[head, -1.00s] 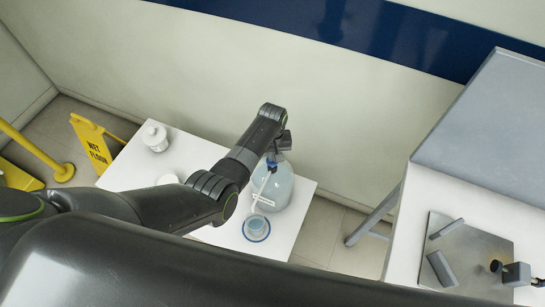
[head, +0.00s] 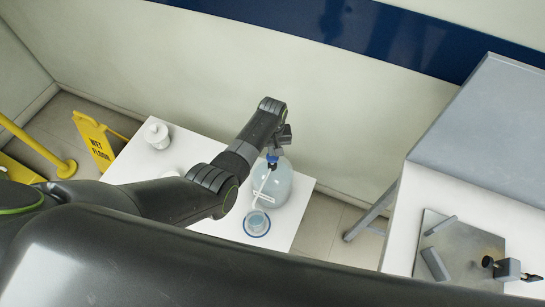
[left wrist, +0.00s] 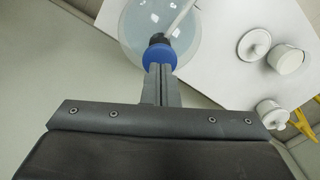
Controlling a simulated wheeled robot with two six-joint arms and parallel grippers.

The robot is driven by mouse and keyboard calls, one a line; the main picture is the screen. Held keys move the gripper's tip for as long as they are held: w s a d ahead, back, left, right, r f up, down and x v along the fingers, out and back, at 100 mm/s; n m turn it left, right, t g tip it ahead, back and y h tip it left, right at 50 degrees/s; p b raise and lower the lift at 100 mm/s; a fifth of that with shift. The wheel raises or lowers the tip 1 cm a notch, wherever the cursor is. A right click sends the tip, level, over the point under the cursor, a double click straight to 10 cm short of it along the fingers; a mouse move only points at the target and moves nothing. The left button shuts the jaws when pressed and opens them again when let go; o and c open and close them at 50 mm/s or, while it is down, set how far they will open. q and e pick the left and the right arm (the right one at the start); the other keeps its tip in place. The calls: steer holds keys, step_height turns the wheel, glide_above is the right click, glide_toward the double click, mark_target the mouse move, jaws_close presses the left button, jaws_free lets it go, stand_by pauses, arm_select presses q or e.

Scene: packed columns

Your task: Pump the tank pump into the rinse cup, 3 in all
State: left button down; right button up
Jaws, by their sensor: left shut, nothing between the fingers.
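The tank (head: 280,185) is a pale blue, see-through bottle with a label, standing on a white table. Its pump (head: 272,160) has a blue collar and a white spout tube slanting down toward the rinse cup. The rinse cup (head: 257,221) is light blue and sits on a blue-ringed spot in front of the tank. My left gripper (head: 278,148) is directly above the pump. In the left wrist view its shut fingers (left wrist: 160,80) reach to the blue pump top (left wrist: 159,56); I cannot tell whether they touch it. My right gripper is not in view.
At right is a bench with a metal plate (head: 460,255) and clamp parts. A wall is close behind the tank.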

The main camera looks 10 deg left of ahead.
arm_select(q)
steer(key=shift+f+b, duration=1.55)
steer(key=shift+f, duration=0.55)
steer(key=shift+r+p, duration=2.15)
steer(key=shift+p, duration=0.15)
